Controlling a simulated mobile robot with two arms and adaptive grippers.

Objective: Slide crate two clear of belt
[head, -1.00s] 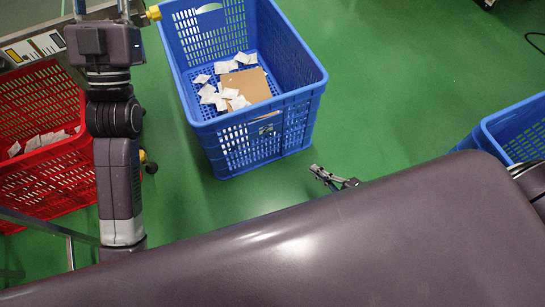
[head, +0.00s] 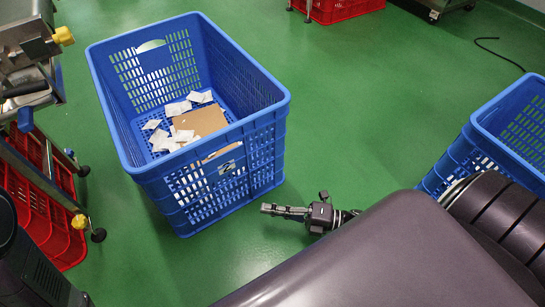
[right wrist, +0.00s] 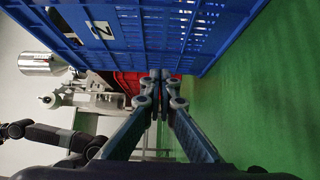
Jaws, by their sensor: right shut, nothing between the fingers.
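Crate two is the large blue crate (head: 215,165) standing upright on the green floor, left of centre in the head view. It holds white teabag packets (head: 170,137) and a brown cardboard piece (head: 200,121). In the right wrist view, the crate's wall (right wrist: 135,22) fills the top, with a label marked 2 (right wrist: 100,30). My right gripper (head: 266,208) is shut and empty, just right of the crate's near corner in the head view; a gap shows there. It also shows in the right wrist view (right wrist: 160,76). My left gripper is not seen.
Another blue crate (head: 450,165) stands at the right. A red crate (head: 345,8) sits at the back. Green floor between is clear.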

